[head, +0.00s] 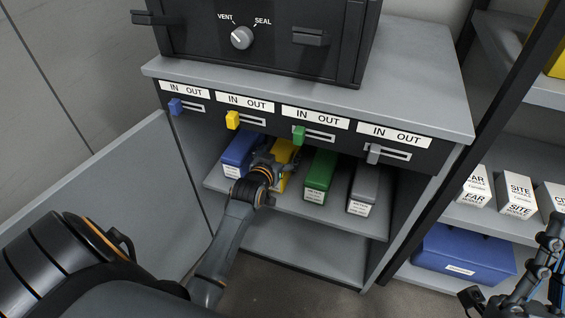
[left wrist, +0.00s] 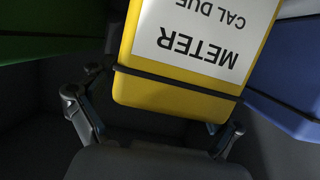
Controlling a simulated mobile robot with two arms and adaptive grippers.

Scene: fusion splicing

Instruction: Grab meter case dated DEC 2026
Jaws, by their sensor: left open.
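A yellow case (head: 286,150) stands on the cabinet's upper shelf between a blue case (head: 238,148) and a green case (head: 321,168). A grey case (head: 366,182) is at the right end. In the left wrist view the yellow case (left wrist: 172,92) fills the middle, its white label upside down, reading METER and CAL DUE; no date shows. My left gripper (head: 270,166) is at the front of the yellow case. It is open, with one finger on each side of the case's near end. Part of my right arm or gripper (head: 520,285) shows at the lower right; its jaws are unclear.
Colored sliders marked IN and OUT line the cabinet front (head: 270,118) above the cases. A black box (head: 265,40) with a VENT/SEAL knob stands on top. The shelf below is empty. A rack at right holds white boxes (head: 517,195) and a blue bin (head: 463,255).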

